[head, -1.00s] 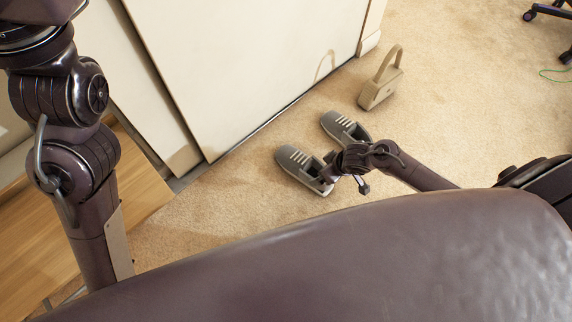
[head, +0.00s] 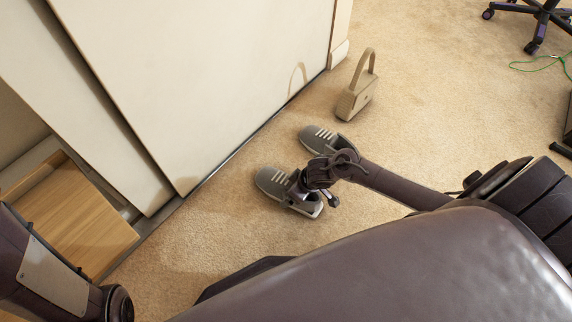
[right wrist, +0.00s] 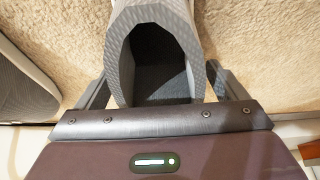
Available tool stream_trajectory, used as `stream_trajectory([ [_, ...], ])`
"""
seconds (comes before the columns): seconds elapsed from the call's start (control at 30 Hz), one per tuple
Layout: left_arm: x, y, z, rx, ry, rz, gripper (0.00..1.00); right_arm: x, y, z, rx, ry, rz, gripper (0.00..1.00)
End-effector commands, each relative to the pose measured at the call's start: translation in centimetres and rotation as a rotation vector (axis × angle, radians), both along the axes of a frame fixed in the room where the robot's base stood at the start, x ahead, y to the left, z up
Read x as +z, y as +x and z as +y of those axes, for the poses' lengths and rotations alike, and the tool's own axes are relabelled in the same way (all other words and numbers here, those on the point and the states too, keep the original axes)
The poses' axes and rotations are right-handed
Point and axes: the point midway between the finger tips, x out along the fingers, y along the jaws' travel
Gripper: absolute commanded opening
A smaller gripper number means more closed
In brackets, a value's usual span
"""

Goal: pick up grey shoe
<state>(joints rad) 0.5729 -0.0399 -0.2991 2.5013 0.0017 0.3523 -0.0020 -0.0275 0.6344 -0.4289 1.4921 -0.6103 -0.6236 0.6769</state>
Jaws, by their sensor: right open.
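Two grey shoes with pale laces stand side by side on the carpet in the head view. The nearer grey shoe (head: 270,180) is partly covered by my right gripper (head: 297,190), which is at its heel end. The other grey shoe (head: 315,136) is just behind it, partly hidden by my right wrist. In the right wrist view, the heel opening of a grey shoe (right wrist: 160,28) lies between the two fingers of my open right gripper, one finger on each side. Contact cannot be told. Part of my left arm shows at lower left; its gripper is out of view.
A beige padlock-shaped bag (head: 357,98) stands on the carpet behind the shoes. A white cabinet (head: 200,80) rises at left, with a wooden board (head: 85,225) beside it. A wheeled chair base (head: 540,20) is at upper right.

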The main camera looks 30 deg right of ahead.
Motion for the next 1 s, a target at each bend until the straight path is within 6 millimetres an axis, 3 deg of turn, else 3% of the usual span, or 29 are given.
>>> stream_trajectory([
  [0.27, 0.06, -0.1, 0.13, 0.002, -0.004, -0.001, 0.36, -0.19, 0.1, 0.03, 0.0, 0.0, 0.001, 0.92],
  [0.7, 0.05, -0.12, 0.12, 0.002, -0.003, -0.001, 0.36, -0.19, 0.08, 0.02, 0.0, 0.0, 0.001, 0.36],
  [1.0, 0.28, -0.16, 0.11, 0.001, -0.003, -0.003, 0.36, 0.17, 0.15, 0.02, 0.0, 0.0, -0.001, 0.36],
])
